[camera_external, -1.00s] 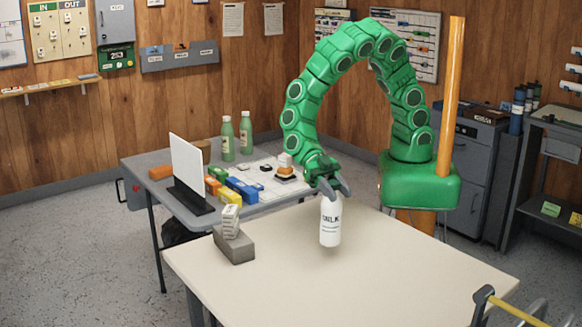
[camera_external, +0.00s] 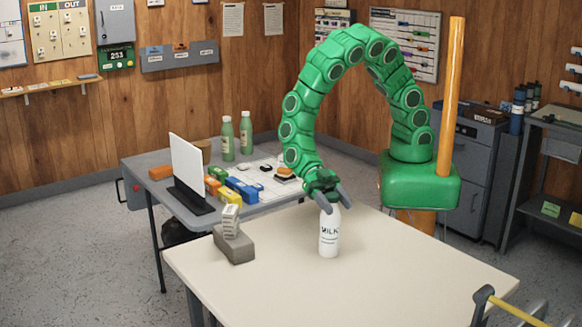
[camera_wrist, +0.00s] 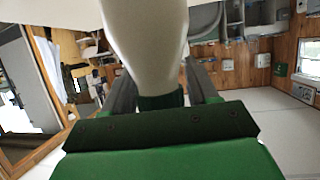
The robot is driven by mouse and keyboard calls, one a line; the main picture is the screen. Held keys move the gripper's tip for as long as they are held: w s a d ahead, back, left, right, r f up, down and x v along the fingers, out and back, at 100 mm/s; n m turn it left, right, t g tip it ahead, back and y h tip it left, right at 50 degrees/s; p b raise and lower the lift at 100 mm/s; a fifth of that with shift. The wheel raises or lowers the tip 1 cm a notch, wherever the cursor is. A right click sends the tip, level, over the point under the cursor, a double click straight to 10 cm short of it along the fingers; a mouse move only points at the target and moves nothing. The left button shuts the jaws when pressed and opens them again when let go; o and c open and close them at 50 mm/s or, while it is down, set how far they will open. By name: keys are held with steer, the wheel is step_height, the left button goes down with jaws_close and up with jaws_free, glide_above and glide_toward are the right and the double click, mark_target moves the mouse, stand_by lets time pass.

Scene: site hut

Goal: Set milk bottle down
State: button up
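The white milk bottle (camera_external: 329,236) is upright at the near table (camera_external: 395,270), marked "MILK" in dark letters. Its base appears at or just above the tabletop; I cannot tell if it touches. My gripper (camera_external: 336,203) is around the bottle's upper part, with one grey finger on each side. In the wrist view, the bottle's pale body (camera_wrist: 147,35) fills the upper middle and narrows between the two fingers (camera_wrist: 160,88), which appear closed against it. The bottle's top is partly hidden by the fingers.
A grey block (camera_external: 234,246) with a white piece on it stands at the table's left edge. The table behind holds two green bottles (camera_external: 228,138), coloured blocks and a white panel (camera_external: 187,162). The near table's middle and right are clear.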

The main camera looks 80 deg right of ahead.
steer(key=shift+o, duration=0.4)
steer(key=shift+r, duration=0.2)
steer(key=v, duration=1.2)
steer(key=shift+f, duration=0.1)
stand_by(0.3)
